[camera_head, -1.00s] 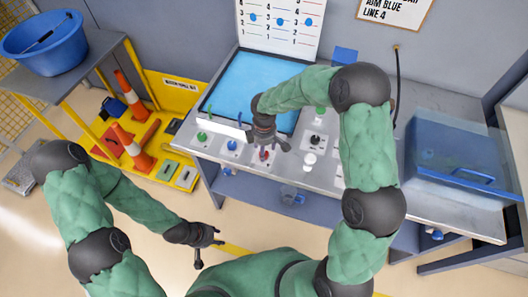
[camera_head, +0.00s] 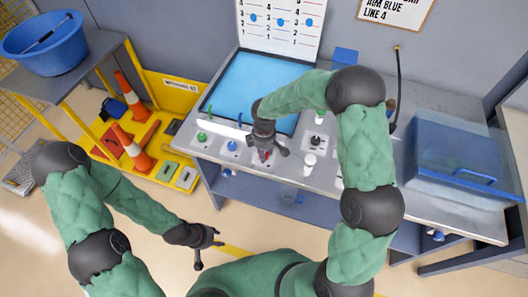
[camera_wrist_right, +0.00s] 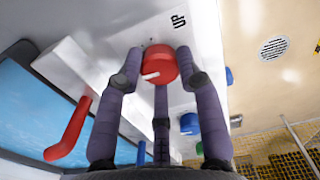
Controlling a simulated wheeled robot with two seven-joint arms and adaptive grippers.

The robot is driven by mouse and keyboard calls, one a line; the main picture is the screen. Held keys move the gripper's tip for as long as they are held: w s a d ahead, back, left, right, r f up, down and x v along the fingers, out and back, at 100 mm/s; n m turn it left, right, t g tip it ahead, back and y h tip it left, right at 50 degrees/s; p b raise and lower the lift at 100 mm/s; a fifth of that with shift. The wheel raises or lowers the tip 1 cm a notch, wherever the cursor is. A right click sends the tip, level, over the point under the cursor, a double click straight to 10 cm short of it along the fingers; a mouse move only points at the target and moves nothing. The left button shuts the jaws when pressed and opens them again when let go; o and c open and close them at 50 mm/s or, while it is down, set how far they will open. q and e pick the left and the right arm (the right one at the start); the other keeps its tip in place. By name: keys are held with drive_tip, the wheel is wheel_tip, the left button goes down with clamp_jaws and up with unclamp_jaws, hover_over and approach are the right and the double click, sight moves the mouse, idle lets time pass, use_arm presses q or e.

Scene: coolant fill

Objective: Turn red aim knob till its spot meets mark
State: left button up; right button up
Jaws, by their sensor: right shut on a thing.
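The red aim knob (camera_wrist_right: 159,66) is round with a white line on its face, in the right wrist view. My right gripper (camera_wrist_right: 158,88) has its dark fingers around it and is shut on it. In the head view the red knob (camera_head: 265,156) is partly hidden by my right gripper (camera_head: 268,150). The white board (camera_head: 280,25) at the back has numbered rows and several blue spots; I cannot make out a red spot. My left gripper (camera_head: 206,250) is open and empty, low in front of the bench, away from the knobs.
A green knob (camera_head: 202,138) and a blue knob (camera_head: 232,146) stand left of the red one. A black knob (camera_head: 316,141) and a white piece (camera_head: 310,160) are to the right. A red lever (camera_wrist_right: 70,128) is close by in the wrist view. A clear blue box (camera_head: 465,160) stands at right.

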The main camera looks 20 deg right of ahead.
drive_tip(key=shift+f+m+b, duration=0.1)
drive_tip(key=shift+m+b, duration=0.4)
drive_tip(key=shift+m, duration=0.4)
drive_tip(key=shift+m+b, duration=0.35)
drive_tip(key=shift+m, duration=0.75)
drive_tip(key=o, duration=1.1)
drive_tip(key=shift+o, duration=0.2)
wheel_tip(320, 180, up, 12)
